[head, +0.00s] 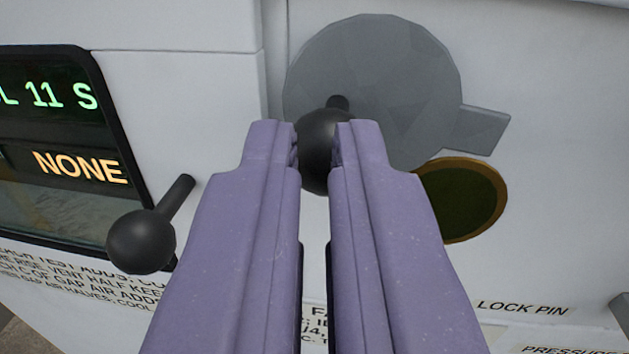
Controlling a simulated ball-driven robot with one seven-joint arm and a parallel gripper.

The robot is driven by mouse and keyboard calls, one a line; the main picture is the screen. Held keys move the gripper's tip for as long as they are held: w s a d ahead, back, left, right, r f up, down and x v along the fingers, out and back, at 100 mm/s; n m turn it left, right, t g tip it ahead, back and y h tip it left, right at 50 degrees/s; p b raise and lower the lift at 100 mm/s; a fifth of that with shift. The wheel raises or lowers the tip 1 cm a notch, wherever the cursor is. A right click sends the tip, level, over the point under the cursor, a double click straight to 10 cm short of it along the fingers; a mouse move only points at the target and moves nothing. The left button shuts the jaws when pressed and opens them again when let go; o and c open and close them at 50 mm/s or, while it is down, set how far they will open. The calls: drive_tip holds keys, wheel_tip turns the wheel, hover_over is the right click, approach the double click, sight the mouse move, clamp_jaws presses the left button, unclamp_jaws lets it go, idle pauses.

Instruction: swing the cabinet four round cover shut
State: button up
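The round cover (385,70) is a flat grey faceted disc on the white cabinet face, with a square tab at its right edge. It sits up and left of a round opening (462,200) with an orange-brown rim and dark green inside. Most of the opening shows; its left part is hidden behind my gripper. A black ball knob (317,150) on a short stem stands out from the cover's lower left. My gripper (316,135) has its two purple fingers close together on either side of this knob, appearing shut on it. The fingers hide the knob's sides.
A second black ball knob (141,241) on a stem stands out at the left, close to my left finger. A display panel (60,140) with lit text is at the far left. Printed labels run along the bottom. A dark part (620,308) shows at the lower right edge.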

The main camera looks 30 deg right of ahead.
drive_tip(key=shift+d+f, duration=0.1)
drive_tip(key=shift+f, duration=0.1)
clamp_jaws()
drive_tip(key=shift+d+h, duration=0.35)
drive_tip(key=shift+h, duration=0.05)
drive_tip(key=shift+a+r, duration=0.15)
drive_tip(key=shift+a, duration=0.15)
drive_tip(key=shift+d, duration=0.2)
